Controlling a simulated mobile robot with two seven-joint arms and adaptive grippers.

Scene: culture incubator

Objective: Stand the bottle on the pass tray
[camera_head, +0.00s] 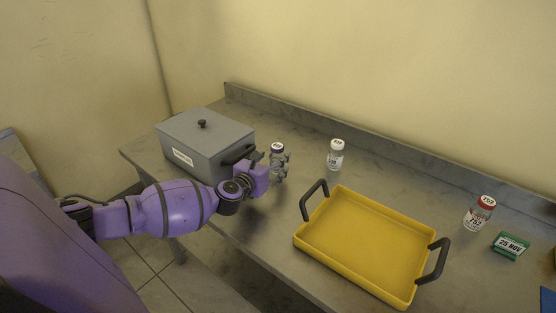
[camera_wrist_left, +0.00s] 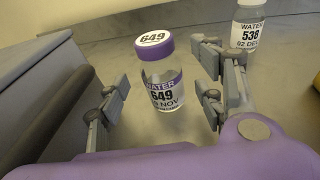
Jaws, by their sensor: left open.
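The purple-banded bottle (camera_head: 277,150) with a white-topped cap stands upright on the grey counter, right of the grey box. In the left wrist view this bottle (camera_wrist_left: 161,78) reads "WATER 649 NOV" and sits between the fingers. My left gripper (camera_head: 280,166) is open around it, and in the wrist view the fingers (camera_wrist_left: 165,95) show gaps on both sides. A white-capped bottle (camera_head: 336,155), labelled "WATER 538 02 DEC" in the wrist view (camera_wrist_left: 248,25), stands to the right. A red-capped bottle (camera_head: 478,214) marked 757 stands at far right. The empty yellow tray (camera_head: 325,259) lies in front. My right gripper is out of view.
The lidded grey box (camera_head: 222,133) stands close left of the left gripper. A green card (camera_head: 510,245) reading "25 NOV" lies at the right. The tray has raised dark handles (camera_head: 314,198) at its ends. A low ledge (camera_head: 390,146) runs along the wall.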

